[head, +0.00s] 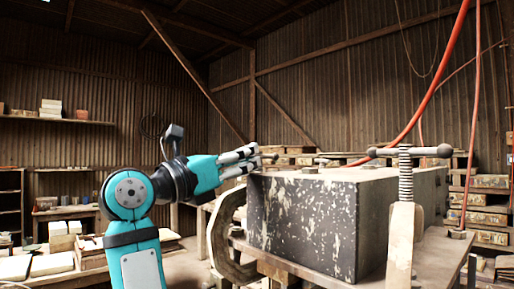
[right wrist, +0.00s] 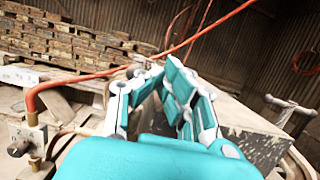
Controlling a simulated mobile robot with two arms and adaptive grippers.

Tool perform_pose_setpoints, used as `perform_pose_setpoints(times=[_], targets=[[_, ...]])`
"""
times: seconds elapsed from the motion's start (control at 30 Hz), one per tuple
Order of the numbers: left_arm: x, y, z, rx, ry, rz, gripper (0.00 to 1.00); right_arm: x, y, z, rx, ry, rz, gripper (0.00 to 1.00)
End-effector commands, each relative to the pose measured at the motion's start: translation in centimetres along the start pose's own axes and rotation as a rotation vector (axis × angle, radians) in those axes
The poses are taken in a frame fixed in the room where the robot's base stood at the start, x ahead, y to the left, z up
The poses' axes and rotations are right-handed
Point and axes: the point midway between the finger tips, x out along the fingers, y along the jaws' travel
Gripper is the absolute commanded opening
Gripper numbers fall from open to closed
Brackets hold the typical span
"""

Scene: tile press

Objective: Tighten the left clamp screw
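The speckled grey block of the press (head: 305,220) stands on a bench. At its left end is the curved frame of the left clamp (head: 222,240). My right gripper (head: 252,158) is at the top of this clamp, its fingers pointing right. The clamp's screw and handle are mostly hidden by the fingers. In the right wrist view my right gripper (right wrist: 152,75) has its fingers bent toward each other; whether they close on the handle is unclear. The right clamp (head: 403,235) has an upright threaded screw with a crossbar (head: 410,152). My left gripper is not in view.
An orange hose (head: 432,88) hangs behind the block and crosses the right wrist view (right wrist: 75,82). Stacks of tiles or bricks (head: 490,215) stand at the right. Shelves (head: 60,120) line the left wall.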

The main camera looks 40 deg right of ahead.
Motion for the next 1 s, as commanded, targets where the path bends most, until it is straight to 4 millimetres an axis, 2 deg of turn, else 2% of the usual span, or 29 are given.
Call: perform_pose_setpoints(times=[0.43,1.0], targets=[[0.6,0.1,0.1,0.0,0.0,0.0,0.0,-0.3,-1.1,-0.1,-0.001,0.004,0.0,0.0],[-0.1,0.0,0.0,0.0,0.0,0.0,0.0,-5.8,-1.1,1.4,-0.002,0.003,0.0,0.0]])
